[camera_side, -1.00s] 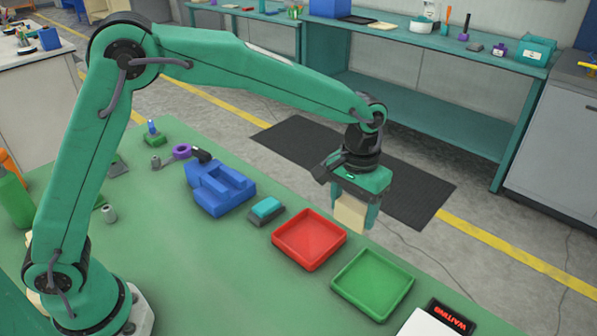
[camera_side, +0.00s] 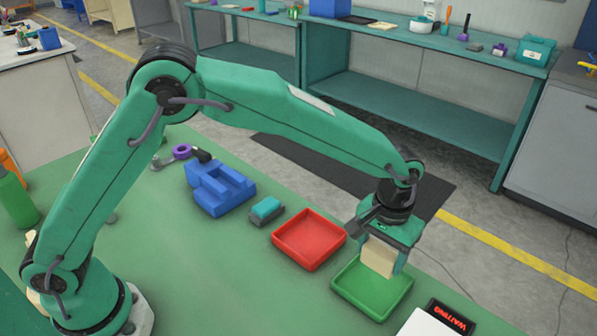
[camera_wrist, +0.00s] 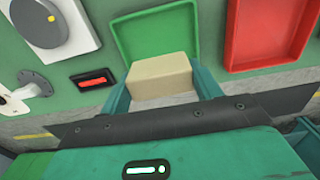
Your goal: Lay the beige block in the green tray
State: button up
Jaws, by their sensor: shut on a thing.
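The beige block (camera_side: 379,257) is held between the fingers of my gripper (camera_side: 384,262), which is shut on it. In the side view the block hangs over the back part of the green tray (camera_side: 363,306); a small gap below it is hard to judge. The wrist view shows the block (camera_wrist: 160,76) between my gripper's fingers (camera_wrist: 163,92), with the green tray (camera_wrist: 155,37) beyond it. The tray's visible floor is empty.
A red tray (camera_side: 309,240) lies left of the green tray and looks empty. A teal-topped grey block (camera_side: 266,209) and a blue fixture (camera_side: 219,188) stand farther left. A white device with a red-lettered display (camera_side: 449,317) is right of the green tray.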

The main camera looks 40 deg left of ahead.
aim_at(381, 249)
jog(key=shift+f, duration=2.95)
jog(key=shift+f, duration=0.15)
jog(key=o, duration=1)
jog(key=shift+o, duration=0.2)
notch_tip(381, 249, up, 12)
jog(key=shift+r, duration=0.15)
jog(key=shift+a+r, duration=0.1)
